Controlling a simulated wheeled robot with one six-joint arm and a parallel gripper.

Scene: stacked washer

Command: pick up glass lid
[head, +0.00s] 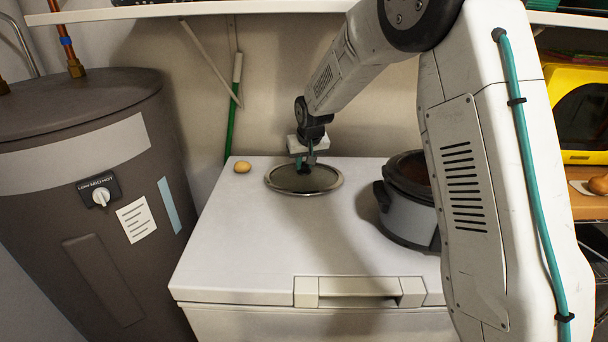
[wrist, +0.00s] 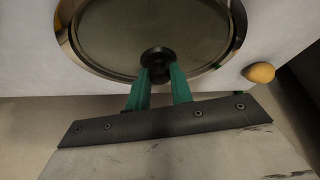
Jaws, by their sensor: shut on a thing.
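The glass lid (head: 325,179) is round with a shiny metal rim and a dark knob in its middle. It is on or just above the white chest top, and I cannot tell whether it touches. My gripper (head: 305,168) points down at the lid's knob. In the wrist view the green fingers of my gripper (wrist: 160,78) are shut on the black knob (wrist: 157,57) of the glass lid (wrist: 110,40). The lid's rim is partly cut off by the top of that view.
A grey slow cooker (head: 405,222) stands right of the lid, partly behind my arm. A small tan, potato-like object (head: 242,167) lies to the left, also in the wrist view (wrist: 261,73). The white chest top (head: 250,240) is clear in front. A wall and shelf (head: 200,9) are behind.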

